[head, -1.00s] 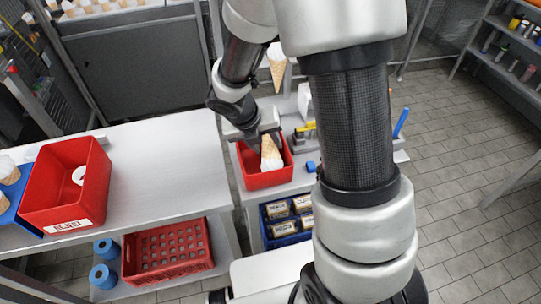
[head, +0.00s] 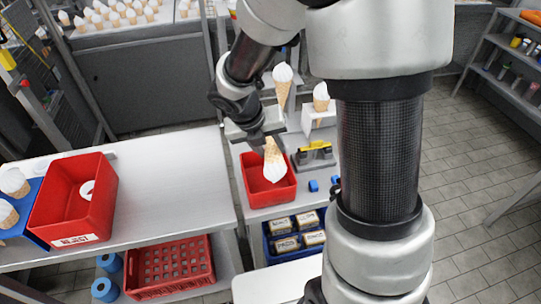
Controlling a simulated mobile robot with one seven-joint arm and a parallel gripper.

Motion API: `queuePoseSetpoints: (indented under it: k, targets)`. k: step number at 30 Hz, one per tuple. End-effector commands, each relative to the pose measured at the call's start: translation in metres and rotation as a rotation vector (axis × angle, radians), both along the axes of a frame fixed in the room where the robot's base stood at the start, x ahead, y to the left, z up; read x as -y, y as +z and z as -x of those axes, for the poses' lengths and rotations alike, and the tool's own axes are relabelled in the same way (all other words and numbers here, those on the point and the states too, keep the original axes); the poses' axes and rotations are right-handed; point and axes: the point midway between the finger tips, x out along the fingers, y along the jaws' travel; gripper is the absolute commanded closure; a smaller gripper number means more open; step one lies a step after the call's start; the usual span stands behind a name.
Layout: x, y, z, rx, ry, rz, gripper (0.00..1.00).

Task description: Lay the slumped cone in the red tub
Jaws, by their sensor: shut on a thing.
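My gripper (head: 268,143) is shut on a cone (head: 274,171) over the red tub (head: 284,198) in the middle of the head view. The cone is tilted with its white top pointing down and its tan wafer end up at the fingers. The white top shows against the inside of the tub; I cannot tell if it touches the floor or wall. A second red tub (head: 68,222), labelled REJECT, stands at the left with a white ring-like thing inside. My arm hides part of the middle tub's back edge.
Upright cones (head: 282,78) stand behind the tub near a grey and yellow device (head: 315,153). Small blue blocks (head: 313,186) lie right of the tub. A blue crate of packs (head: 270,254) sits below. The left bench (head: 170,180) is largely clear.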

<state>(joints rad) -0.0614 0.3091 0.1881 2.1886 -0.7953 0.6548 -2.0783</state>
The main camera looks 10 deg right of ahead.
Motion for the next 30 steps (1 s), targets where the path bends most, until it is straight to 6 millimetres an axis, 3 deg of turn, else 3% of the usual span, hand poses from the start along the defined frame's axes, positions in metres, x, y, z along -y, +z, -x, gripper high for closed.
queuePoseSetpoints:
  k: [1,6,20,27,30]
  targets:
    - [0.001,0.015,-0.001,0.005,-0.002,0.000,0.77]
    - [0.000,0.037,-0.001,0.002,0.000,0.000,0.77]
    - [0.000,0.046,0.000,0.000,0.001,0.000,0.77]
    - [0.001,0.086,-0.004,0.002,0.000,0.001,0.77]
    - [0.001,0.090,-0.005,0.000,0.000,0.000,0.77]
